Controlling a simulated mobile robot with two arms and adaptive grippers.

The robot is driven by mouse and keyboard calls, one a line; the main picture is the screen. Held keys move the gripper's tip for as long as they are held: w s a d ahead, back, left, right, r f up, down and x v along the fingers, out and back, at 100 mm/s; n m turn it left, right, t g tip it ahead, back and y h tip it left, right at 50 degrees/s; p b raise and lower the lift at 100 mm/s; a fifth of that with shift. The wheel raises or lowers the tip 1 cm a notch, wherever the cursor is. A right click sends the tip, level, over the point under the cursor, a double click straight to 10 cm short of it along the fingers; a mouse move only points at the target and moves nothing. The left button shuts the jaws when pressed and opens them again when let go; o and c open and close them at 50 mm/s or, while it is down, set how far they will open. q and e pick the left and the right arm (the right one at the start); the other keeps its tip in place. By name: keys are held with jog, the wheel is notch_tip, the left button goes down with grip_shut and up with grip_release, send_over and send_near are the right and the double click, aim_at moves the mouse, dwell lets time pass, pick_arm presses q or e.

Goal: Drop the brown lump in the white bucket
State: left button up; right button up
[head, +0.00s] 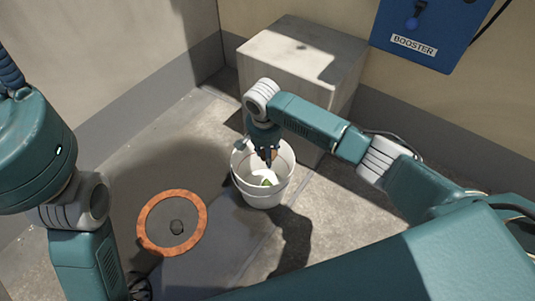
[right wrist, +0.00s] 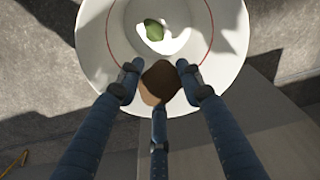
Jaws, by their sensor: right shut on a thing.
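The brown lump (right wrist: 161,80), dark with a tan side, is between the fingers of my right gripper (right wrist: 158,85) in the right wrist view. The gripper is shut on it. The white bucket (right wrist: 97,45) lies behind the lump in that view, its mouth partly covered by the fingers. In the head view my right gripper (head: 267,153) points down over the mouth of the white bucket (head: 262,195); the lump is hard to make out there. A green piece (right wrist: 154,30) lies inside the bucket. My left arm runs off the bottom edge, its gripper out of sight.
A pale block (head: 290,55) stands behind the bucket by the wall. A blue booster box (head: 430,25) hangs on the wall.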

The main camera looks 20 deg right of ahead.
jog(key=o, duration=1.1)
jog(key=shift+r, duration=0.1)
jog(key=r, duration=0.7)
jog(key=s+a+r, duration=0.1)
jog(key=r, duration=0.3)
jog(key=shift+r, duration=0.35)
